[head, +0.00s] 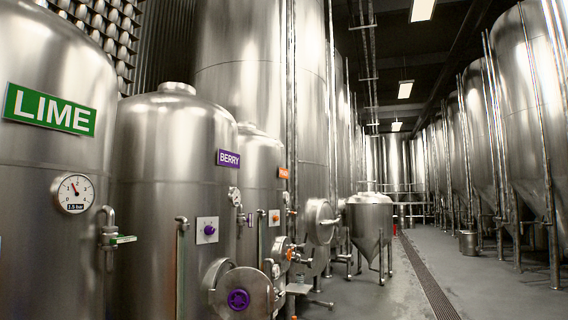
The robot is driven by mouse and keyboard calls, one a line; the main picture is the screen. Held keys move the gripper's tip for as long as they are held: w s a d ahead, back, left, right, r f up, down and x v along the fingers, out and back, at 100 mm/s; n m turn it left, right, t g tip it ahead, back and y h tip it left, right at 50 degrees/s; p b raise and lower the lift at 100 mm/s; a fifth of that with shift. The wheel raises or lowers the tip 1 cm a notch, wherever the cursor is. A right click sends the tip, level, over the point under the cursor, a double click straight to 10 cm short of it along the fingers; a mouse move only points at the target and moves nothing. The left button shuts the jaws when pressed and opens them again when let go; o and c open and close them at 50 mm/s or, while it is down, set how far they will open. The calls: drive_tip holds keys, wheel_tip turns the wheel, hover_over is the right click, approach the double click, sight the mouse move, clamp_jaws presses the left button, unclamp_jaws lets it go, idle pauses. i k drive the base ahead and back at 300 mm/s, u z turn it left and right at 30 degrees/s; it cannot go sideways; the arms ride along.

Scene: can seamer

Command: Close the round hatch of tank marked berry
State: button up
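The tank marked BERRY (170,150) is a steel cylinder with a domed top, second from the left. Its purple BERRY sign (229,158) is at the upper right of its body. Low on its right side is a round steel hatch door (258,284) with a purple handwheel (238,300). The door appears swung out from the round opening's rim (214,270), which shows partly behind it at the left. The lower edge of the door is near the bottom of the picture. My gripper is not in view.
The LIME tank (50,180) with a gauge stands at the left. A purple knob panel (208,230) is above the hatch. An orange-labelled tank (262,165) with its own fittings stands behind. Open floor (480,285) with a drain grate (428,280) lies right.

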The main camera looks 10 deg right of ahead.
sight(259, 288)
drive_tip(key=z, duration=1.2)
drive_tip(key=i, duration=2.9)
drive_tip(key=u, duration=2.8)
